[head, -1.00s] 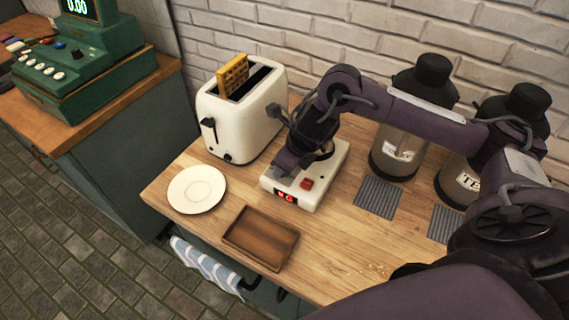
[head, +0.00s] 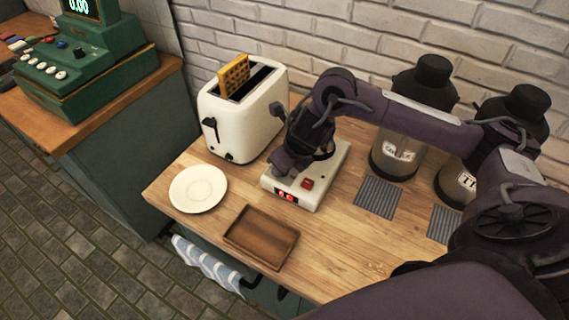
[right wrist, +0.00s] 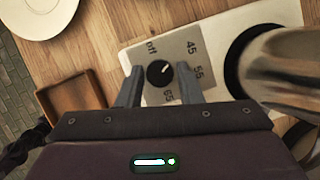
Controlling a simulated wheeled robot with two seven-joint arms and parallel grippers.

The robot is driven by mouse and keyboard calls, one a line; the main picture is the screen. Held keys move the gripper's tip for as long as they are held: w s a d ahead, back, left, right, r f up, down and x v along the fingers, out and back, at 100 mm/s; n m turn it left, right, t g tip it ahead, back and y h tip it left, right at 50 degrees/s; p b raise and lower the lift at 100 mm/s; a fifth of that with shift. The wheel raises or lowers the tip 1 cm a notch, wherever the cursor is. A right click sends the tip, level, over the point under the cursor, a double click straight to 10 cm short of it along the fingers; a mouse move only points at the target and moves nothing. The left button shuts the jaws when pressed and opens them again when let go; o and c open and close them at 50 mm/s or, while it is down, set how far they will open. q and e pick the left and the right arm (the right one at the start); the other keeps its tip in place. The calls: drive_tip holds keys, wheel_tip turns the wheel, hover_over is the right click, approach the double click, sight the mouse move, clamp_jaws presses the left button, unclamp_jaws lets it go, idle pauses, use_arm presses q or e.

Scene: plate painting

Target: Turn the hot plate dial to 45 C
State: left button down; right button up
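The white hot plate (head: 322,187) stands on the wooden counter, with a lit red display (head: 287,196) whose digits I cannot read and a red switch (head: 307,183). Its black dial (right wrist: 159,73) shows in the right wrist view on a grey panel marked off, 45, 55 and 65. The dial's white mark points up and right, roughly toward 45. My right gripper (right wrist: 158,75) is open, one finger on each side of the dial with visible gaps. In the head view my right wrist hides the dial. My left gripper is not in view.
A white toaster (head: 245,125) with a waffle stands left of the hot plate. A white plate (head: 198,188) and a brown tray (head: 261,237) lie in front. Two dark-lidded canisters (head: 398,152) (head: 455,180) stand right, near grey mats (head: 378,197). Clear counter lies right of the tray.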

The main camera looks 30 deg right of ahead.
drive_tip(key=shift+o, duration=1.4)
drive_tip(key=shift+r, duration=0.1)
drive_tip(key=v, duration=0.6)
drive_tip(key=shift+r+p, duration=0.3)
drive_tip(key=shift+s+r, duration=0.35)
drive_tip(key=shift+r, duration=0.1)
